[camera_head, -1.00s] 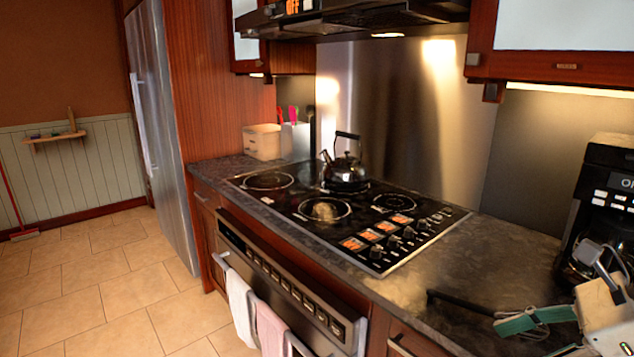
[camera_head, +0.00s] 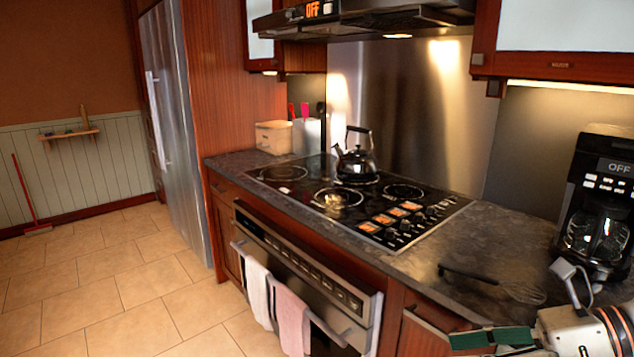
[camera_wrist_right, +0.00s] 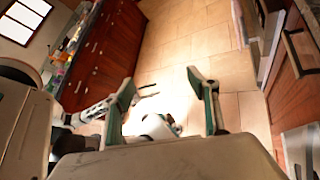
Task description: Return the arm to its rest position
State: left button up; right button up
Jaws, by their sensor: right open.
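My right gripper (camera_head: 492,338) is at the lower right of the head view, by the counter's front edge. Its green-padded fingers show there with part of the white and grey wrist. In the right wrist view my right gripper (camera_wrist_right: 163,88) has its two fingers wide apart with nothing between them. That view looks down past the fingers towards the tiled floor.
A black-handled whisk (camera_head: 490,277) lies on the dark counter (camera_head: 440,235), before a coffee maker (camera_head: 600,190). A kettle (camera_head: 356,158) stands on the stove (camera_head: 335,200). Towels (camera_head: 291,315) hang on the oven handle.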

jog(key=w+a+f+m+t+y, duration=0.25)
jog(key=w+m+t+y, duration=0.2)
jog(key=m, duration=0.65)
jog(key=w+d+f+m+t+h, duration=0.15)
jog(key=f+m+t+h, duration=0.25)
jog(key=f+m, duration=0.45)
jog(key=d+f+m+t+h, duration=0.25)
jog(key=f+m+h, duration=0.25)
jog(key=f+m, duration=0.4)
jog(key=s+a+f+m+g+h, duration=0.1)
jog(key=s+f+m+g+h, duration=0.1)
jog(key=s+f+m, duration=0.4)
jog(key=s+a+f+m+g+h, duration=0.1)
jog(key=s+f+m, duration=0.5)
jog(key=f, duration=0.9)
jog(key=s+g+h, duration=0.1)
jog(key=s, duration=0.1)
jog(key=shift+s+a+f+g+h, duration=0.15)
jog(key=shift+s+a+g+h, duration=0.15)
jog(key=shift+g+h, duration=0.1)
